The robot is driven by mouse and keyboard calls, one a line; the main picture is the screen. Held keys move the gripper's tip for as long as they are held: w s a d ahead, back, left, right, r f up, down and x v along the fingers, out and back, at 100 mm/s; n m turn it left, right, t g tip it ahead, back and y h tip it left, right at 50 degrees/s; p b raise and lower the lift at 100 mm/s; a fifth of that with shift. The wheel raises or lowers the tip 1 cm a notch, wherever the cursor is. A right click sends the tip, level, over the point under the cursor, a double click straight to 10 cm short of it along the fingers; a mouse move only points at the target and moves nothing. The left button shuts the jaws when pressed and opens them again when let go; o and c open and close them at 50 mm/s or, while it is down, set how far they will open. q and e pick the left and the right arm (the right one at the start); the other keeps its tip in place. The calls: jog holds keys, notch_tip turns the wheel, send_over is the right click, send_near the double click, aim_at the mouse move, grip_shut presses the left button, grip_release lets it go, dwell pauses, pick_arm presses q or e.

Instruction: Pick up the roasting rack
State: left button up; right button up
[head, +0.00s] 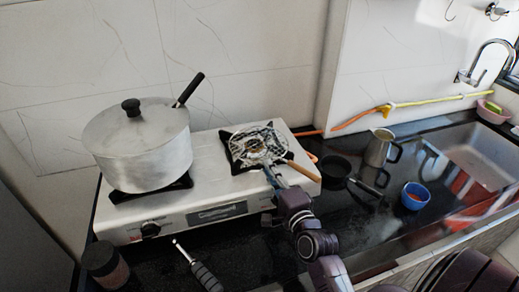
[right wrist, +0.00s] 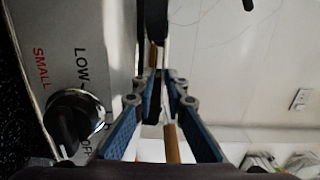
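The roasting rack (head: 260,143) is a round wire grid on the right burner of the white gas stove. Its wooden handle (head: 303,171) points to the front right. My right gripper (head: 270,174) reaches in from the front, with its tips beside the rack near the inner end of the handle. In the right wrist view, the fingers (right wrist: 164,76) converge with a narrow gap at the tips. A brown wooden piece (right wrist: 172,144) shows between them; whether they touch it is unclear. My left gripper is not in view.
A lidded metal pot (head: 145,150) stands on the left burner. A black pan (head: 335,168), a metal jug (head: 379,148) and a blue bowl (head: 415,195) are right of the stove. A dark jar (head: 105,265) and a black-handled tool (head: 205,276) are in front.

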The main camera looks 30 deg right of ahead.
aim_at(262, 153)
jog(key=shift+d+r, duration=0.1)
jog(key=shift+d, duration=0.05)
jog(key=w, duration=0.2)
jog(key=p, duration=0.1)
jog(key=shift+w+d+r, duration=0.3)
jog(key=shift+w, duration=0.1)
jog(key=w, duration=0.2)
jog(key=w+d+p, duration=0.1)
jog(key=w, duration=0.1)
jog(key=shift+w+f, duration=0.1)
jog(key=shift+w, duration=0.05)
grip_shut()
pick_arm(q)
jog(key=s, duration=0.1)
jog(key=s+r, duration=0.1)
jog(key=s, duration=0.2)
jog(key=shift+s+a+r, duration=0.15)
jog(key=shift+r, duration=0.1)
